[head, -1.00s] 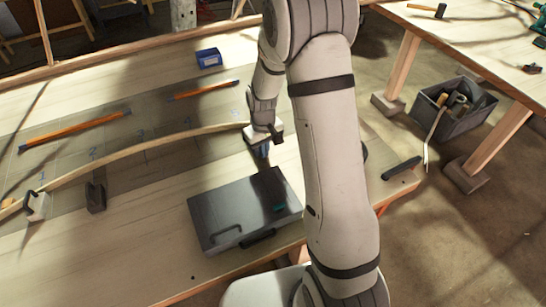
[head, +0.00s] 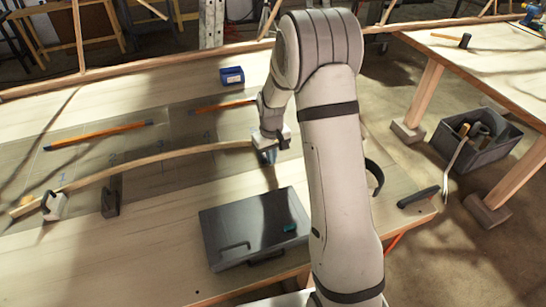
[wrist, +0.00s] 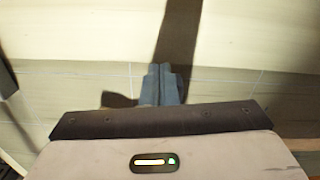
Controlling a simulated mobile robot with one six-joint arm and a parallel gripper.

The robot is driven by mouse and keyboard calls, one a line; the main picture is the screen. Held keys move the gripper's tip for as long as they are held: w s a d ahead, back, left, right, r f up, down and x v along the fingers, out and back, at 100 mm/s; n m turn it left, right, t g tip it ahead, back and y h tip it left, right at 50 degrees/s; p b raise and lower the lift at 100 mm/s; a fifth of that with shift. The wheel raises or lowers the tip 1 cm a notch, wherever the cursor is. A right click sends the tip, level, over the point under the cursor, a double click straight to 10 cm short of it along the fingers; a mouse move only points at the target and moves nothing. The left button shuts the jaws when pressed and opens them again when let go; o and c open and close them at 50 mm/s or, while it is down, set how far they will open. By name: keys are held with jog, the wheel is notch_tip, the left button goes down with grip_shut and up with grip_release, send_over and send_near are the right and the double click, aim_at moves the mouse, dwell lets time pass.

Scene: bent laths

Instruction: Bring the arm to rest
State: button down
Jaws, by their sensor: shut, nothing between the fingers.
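My gripper (head: 269,156) hangs over the bench, partly hidden by my arm. In the wrist view its two dark fingers (wrist: 160,85) are together with nothing between them. A pale bent lath (head: 160,157) runs across the bench from a white clamp block (head: 54,205) at the left, past a dark block (head: 110,198), to behind my gripper. Whether my gripper touches the lath cannot be told. My arm hides part of the bench to the right.
A closed dark case (head: 240,222) lies on the bench (head: 150,265) in front of my gripper. A blue box (head: 232,75) and two orange-brown bars (head: 98,135) lie behind. A black handle (head: 418,197) is near the right edge. A tool crate (head: 490,150) stands on the floor.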

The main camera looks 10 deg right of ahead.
jog(key=s+r+p, duration=0.2)
jog(key=s+r, duration=0.1)
jog(key=r, duration=0.5)
jog(key=s+r+p, duration=0.2)
jog(key=r, duration=0.7)
jog(key=s+r+m+t+b, duration=0.1)
jog(key=s+r, duration=0.2)
jog(key=s, duration=0.8)
jog(key=s+r+m+t+b, duration=0.1)
jog(key=s+r, duration=0.3)
jog(key=s, duration=0.8)
jog(key=shift+d+r+m+t, duration=0.15)
jog(key=shift+d+m+t, duration=0.2)
jog(key=shift+m+t, duration=0.25)
jog(key=shift+s, duration=0.1)
